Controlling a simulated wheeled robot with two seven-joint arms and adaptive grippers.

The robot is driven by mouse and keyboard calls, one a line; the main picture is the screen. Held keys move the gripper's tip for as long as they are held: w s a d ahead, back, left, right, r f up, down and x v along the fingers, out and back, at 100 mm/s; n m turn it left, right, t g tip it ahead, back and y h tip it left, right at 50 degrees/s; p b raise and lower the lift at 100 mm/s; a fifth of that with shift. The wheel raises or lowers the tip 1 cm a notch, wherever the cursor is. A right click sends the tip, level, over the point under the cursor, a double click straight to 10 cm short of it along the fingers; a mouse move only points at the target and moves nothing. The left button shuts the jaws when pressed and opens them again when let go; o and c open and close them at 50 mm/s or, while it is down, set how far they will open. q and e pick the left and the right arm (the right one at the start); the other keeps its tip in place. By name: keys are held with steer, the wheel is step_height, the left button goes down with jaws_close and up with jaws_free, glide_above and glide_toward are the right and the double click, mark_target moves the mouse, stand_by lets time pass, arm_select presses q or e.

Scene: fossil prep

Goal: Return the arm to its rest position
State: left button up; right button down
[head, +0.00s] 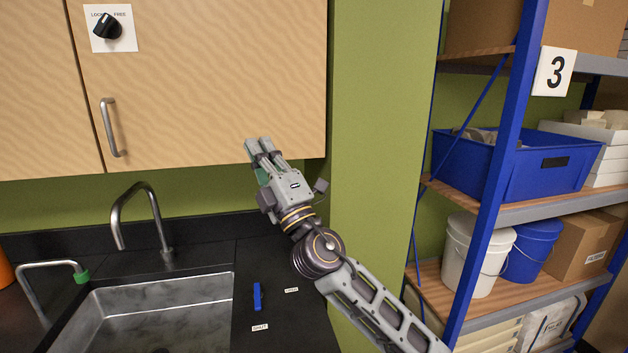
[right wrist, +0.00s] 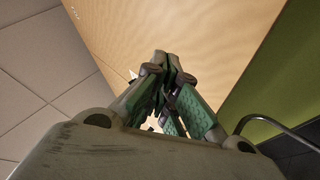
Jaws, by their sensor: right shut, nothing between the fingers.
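My right arm (head: 372,300) comes in from the lower right and reaches up over the black counter. My right gripper (head: 258,146) is in front of the lower right part of the wooden cabinet door, pointing up and to the left. Its fingers are shut with nothing between them. In the right wrist view the gripper (right wrist: 168,62) shows its fingertips together in front of the cabinet door (right wrist: 215,30). I cannot tell whether the fingertips touch the door. My left gripper is not in view.
The cabinet (head: 215,80) has a handle (head: 112,128) and a LOCK/FREE knob (head: 107,27). Below are a sink (head: 150,310), a tap (head: 145,215) and a blue lever (head: 257,296) on the counter. A blue-framed shelf (head: 497,160) with bins and buckets stands at the right.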

steer(key=w+d+f+m+g+h, duration=0.1)
steer(key=w+d+f+m+h, duration=0.1)
steer(key=d+f+m+h, duration=0.85)
steer(key=w+d+f+m+h, duration=0.3)
steer(key=d+f+m+h, duration=0.35)
steer(key=f, duration=0.65)
steer(key=s+d+f+m+g, duration=0.2)
steer(key=s+d+f+g, duration=0.15)
steer(key=f, duration=0.45)
steer(key=s+d+f+m+g, duration=0.25)
steer(key=s+d+f, duration=0.2)
steer(key=f, duration=0.35)
steer(key=s+d+f+m+g, duration=0.1)
steer(key=s+d+f+g, duration=0.35)
steer(key=s+f, duration=0.55)
steer(key=s+d+f+m+g, duration=0.1)
steer(key=s+d+f+g, duration=0.35)
steer(key=s, duration=0.85)
step_height(320, 180, down, 35)
steer(key=s+g, duration=0.2)
steer(key=s+d+f, duration=0.3)
steer(key=s+f, duration=0.7)
steer(key=s+d+f, duration=0.4)
steer(key=s+f, duration=0.6)
steer(key=shift+s+g, duration=0.3)
steer(key=shift+s, duration=0.1)
